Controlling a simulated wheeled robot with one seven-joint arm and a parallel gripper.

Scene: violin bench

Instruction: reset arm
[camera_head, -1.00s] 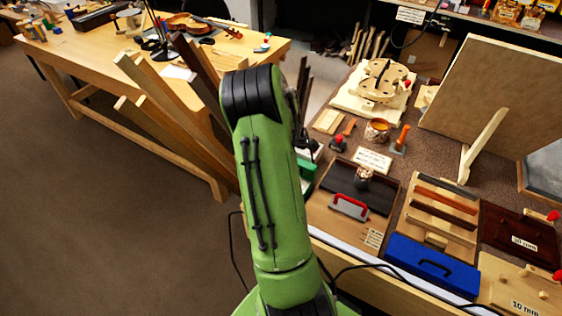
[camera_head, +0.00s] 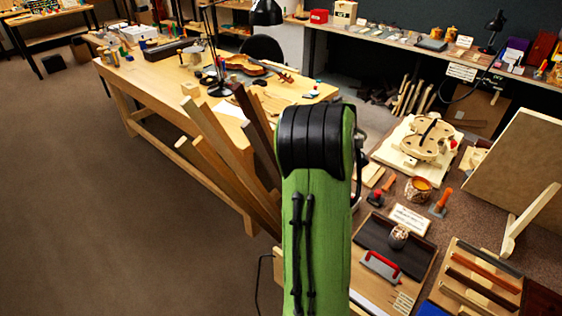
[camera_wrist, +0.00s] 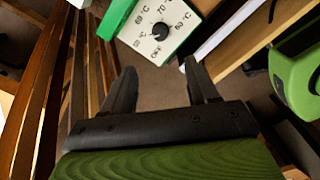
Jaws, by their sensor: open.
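My green arm (camera_head: 318,240) rises in the lower middle of the head view, its black joint on top. My gripper is hidden behind the arm in that view. In the wrist view my gripper (camera_wrist: 163,90) shows two black fingers spread apart, with bare floor between them and nothing held. A temperature dial box (camera_wrist: 160,30), white-faced with a green side and a black knob, is just beyond the fingertips at the top. I cannot tell whether the fingers touch it.
Long wooden boards (camera_head: 225,170) lean left of my arm; wooden strips (camera_wrist: 50,90) run close at the wrist view's left. The bench at right holds a violin body in a mould (camera_head: 424,142) and a red-handled scraper (camera_head: 381,266). A violin (camera_head: 256,66) lies on the back table. The left floor is clear.

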